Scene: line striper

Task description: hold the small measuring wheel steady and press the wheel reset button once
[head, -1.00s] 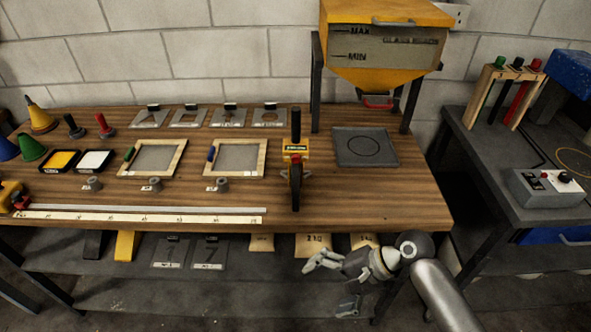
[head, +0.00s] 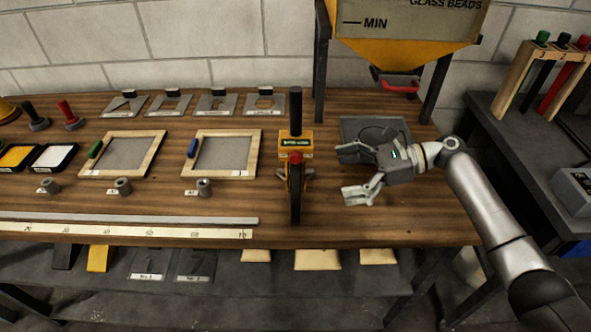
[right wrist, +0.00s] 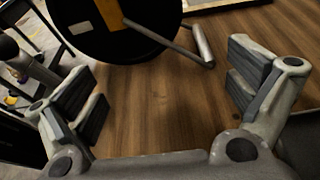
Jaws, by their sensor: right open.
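The small measuring wheel (head: 295,203) stands upright on the wooden bench, with a black handle (head: 296,108) on top and a yellow body (head: 295,143) below it. A red button (head: 297,157) shows on the front of the body. Grey stand legs show at its sides. My right gripper (head: 345,172) is open and empty, just right of the wheel, its fingers pointing left toward it. In the right wrist view, the black wheel (right wrist: 150,42) and a metal leg (right wrist: 203,46) lie ahead of the open fingers (right wrist: 165,92), apart from them. My left gripper is not in view.
A dark square plate (head: 360,128) lies behind my right gripper, below the yellow hopper (head: 405,50). A wooden-framed screen (head: 257,155) lies left of the wheel. A long ruler (head: 130,231) runs along the front edge.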

